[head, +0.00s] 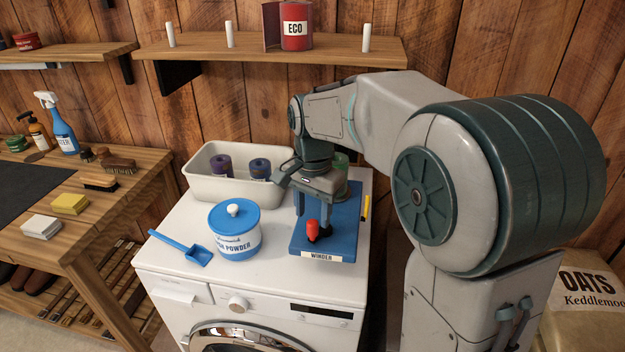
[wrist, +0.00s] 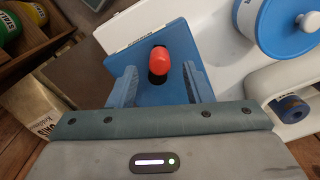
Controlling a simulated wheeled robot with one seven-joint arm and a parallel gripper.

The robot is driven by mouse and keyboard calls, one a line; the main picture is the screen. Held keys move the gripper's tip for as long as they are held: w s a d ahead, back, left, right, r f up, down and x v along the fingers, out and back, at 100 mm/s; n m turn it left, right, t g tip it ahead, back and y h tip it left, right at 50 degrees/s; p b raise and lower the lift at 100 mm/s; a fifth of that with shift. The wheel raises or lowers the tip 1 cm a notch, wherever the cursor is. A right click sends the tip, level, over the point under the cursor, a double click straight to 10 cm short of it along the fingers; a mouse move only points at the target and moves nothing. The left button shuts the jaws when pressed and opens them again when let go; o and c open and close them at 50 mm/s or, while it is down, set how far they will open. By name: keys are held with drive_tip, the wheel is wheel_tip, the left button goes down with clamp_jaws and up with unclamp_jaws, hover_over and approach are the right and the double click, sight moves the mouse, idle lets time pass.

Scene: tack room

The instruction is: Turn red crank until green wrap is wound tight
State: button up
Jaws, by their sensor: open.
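A blue winder (head: 346,225) with a "WINDER" label stands on the white washing machine; it also shows in the wrist view (wrist: 148,95). Its crank has an upright red knob (head: 312,230) near the labelled front end, also seen in the wrist view (wrist: 160,60). Green wrap (head: 341,161) shows only partly behind my gripper, so its tightness cannot be judged. My gripper (head: 317,211) points down over the winder, behind the knob in the head view. Its fingers are open with nothing held. In the wrist view the knob appears between and beyond the fingertips, apart from them.
A blue-lidded powder tub (head: 235,240) and a blue scoop (head: 183,248) lie left of the winder on the white top (head: 270,270). A cream bin (head: 200,187) with dark rolls stands behind. A yellow stick (head: 366,208) lies at the right edge. A shelf (head: 270,49) is above.

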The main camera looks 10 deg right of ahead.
sight(313, 221)
wheel_tip(313, 221, up, 10)
idle(0.3)
